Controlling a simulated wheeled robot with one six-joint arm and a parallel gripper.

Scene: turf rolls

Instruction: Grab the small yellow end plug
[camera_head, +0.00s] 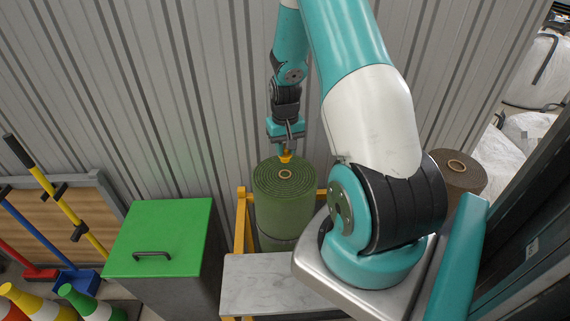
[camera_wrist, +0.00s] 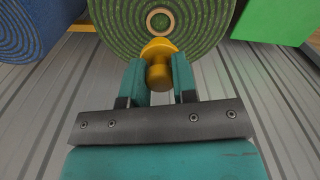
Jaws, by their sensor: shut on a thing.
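The small yellow end plug (camera_wrist: 159,72) is between the two teal fingers of my gripper (camera_wrist: 159,80) in the wrist view, and the fingers are shut on it. In the head view the plug (camera_head: 285,158) shows as a small yellow piece under my gripper (camera_head: 287,146). It is close to the far top edge of the green turf roll (camera_head: 284,187), which stands upright with a tan core ring at its centre. The roll's spiral end (camera_wrist: 197,22) and core ring (camera_wrist: 160,20) also show in the wrist view. I cannot tell whether the plug touches the roll.
A yellow frame (camera_head: 241,222) stands around the roll, with a grey slab (camera_head: 262,285) in front. A green-lidded box (camera_head: 163,237) is to the left, and a brown roll (camera_head: 457,171) to the right. A corrugated wall (camera_head: 180,90) is close behind my gripper. A blue roll (camera_wrist: 35,30) shows in the wrist view.

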